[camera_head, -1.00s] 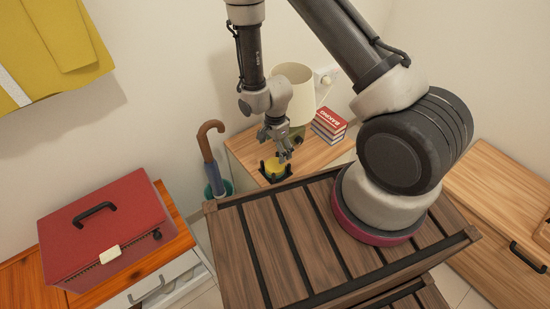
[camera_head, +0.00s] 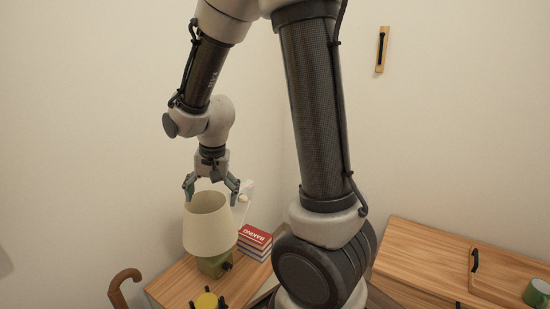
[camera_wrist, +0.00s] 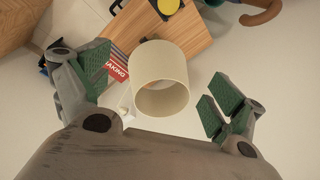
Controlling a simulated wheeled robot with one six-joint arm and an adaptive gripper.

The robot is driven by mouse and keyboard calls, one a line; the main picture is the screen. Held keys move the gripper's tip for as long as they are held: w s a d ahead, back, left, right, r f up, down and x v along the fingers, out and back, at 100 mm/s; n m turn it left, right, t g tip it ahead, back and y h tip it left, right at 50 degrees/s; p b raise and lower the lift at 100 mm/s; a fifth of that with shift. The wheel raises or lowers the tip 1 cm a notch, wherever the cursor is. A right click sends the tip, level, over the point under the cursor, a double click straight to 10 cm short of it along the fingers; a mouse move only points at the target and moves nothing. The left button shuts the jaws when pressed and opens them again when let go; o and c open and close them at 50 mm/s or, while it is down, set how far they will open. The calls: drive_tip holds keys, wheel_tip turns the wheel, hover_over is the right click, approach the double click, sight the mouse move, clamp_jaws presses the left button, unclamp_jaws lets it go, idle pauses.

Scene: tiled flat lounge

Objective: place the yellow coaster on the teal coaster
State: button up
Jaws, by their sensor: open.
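The yellow disc, which looks like the yellow coaster (camera_head: 206,301), lies between dark upright prongs on the small wooden table, at the bottom edge of the head view. It also shows at the top edge of the wrist view (camera_wrist: 168,5). I see no teal coaster; whether one lies under the yellow disc cannot be told. My gripper (camera_head: 212,189) is open and empty, well above the table, over the top of the lamp and apart from the yellow disc. Its two green-padded fingers are spread wide in the wrist view.
The cream lampshade (camera_head: 208,224) on a green base stands just below my gripper. Red and white books (camera_head: 254,241) lie right of it on the small table (camera_head: 168,287). A cane handle (camera_head: 124,284) rises at the left. A wooden cabinet (camera_head: 430,258) with a green mug (camera_head: 537,293) is at right.

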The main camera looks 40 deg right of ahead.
drive_tip(key=s+d+r+n+t, duration=0.1)
drive_tip(key=s+d+r+n, duration=0.2)
drive_tip(key=s+r, duration=0.5)
drive_tip(key=s+d+r+n+t, duration=0.1)
drive_tip(key=s+d+r+n, duration=0.3)
drive_tip(key=s+r, duration=0.4)
drive_tip(key=shift+s+d+n, duration=0.25)
drive_tip(key=shift+s+n, duration=0.05)
drive_tip(key=shift+s, duration=0.95)
